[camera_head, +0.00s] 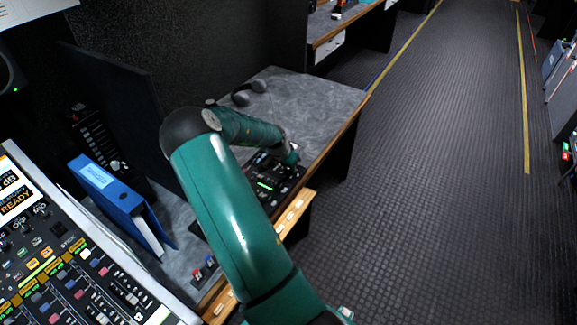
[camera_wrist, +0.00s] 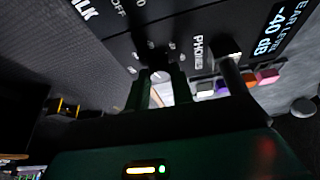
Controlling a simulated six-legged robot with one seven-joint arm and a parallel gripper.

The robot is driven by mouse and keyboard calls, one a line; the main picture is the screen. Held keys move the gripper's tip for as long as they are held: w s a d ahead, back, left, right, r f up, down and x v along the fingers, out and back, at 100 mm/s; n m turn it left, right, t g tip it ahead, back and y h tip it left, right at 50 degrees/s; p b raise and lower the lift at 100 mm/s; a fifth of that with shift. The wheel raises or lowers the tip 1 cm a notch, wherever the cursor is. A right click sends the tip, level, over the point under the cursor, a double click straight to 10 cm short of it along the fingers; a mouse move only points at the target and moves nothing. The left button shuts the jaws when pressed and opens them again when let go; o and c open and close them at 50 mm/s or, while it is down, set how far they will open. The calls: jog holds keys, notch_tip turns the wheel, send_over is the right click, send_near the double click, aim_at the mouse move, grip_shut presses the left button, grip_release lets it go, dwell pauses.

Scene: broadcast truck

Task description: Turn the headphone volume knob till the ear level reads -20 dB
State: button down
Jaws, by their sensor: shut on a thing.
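A black panel (camera_head: 268,180) with a green-lit strip sits on the grey desk in the head view, at the end of my green arm. My gripper (camera_head: 290,160) is down at the panel's far right part. In the wrist view, my gripper's two fingers (camera_wrist: 160,88) are closed around a dark knob (camera_wrist: 155,57) on the black panel face; the fingers hide much of it. The small display (camera_wrist: 275,30) on that panel reads EAR LEVEL -40 dB. The label PHONES (camera_wrist: 198,52) stands between the knob and a dark plug or post (camera_wrist: 228,58).
Coloured buttons (camera_wrist: 240,82) line the panel edge near my gripper. A blue binder (camera_head: 115,200) stands upright on the desk, left of my arm. A mixing console (camera_head: 75,270) fills the lower left. Headphones (camera_head: 248,92) lie at the desk's back. The floor at right is open.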

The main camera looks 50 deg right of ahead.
jog(key=shift+r+m, duration=0.1)
jog(key=shift+m, duration=0.2)
jog(key=c, duration=1.2)
grip_release()
jog(key=shift+c, duration=0.2)
jog(key=v, duration=1.3)
jog(key=shift+a+r, duration=0.15)
jog(key=shift+r, duration=0.15)
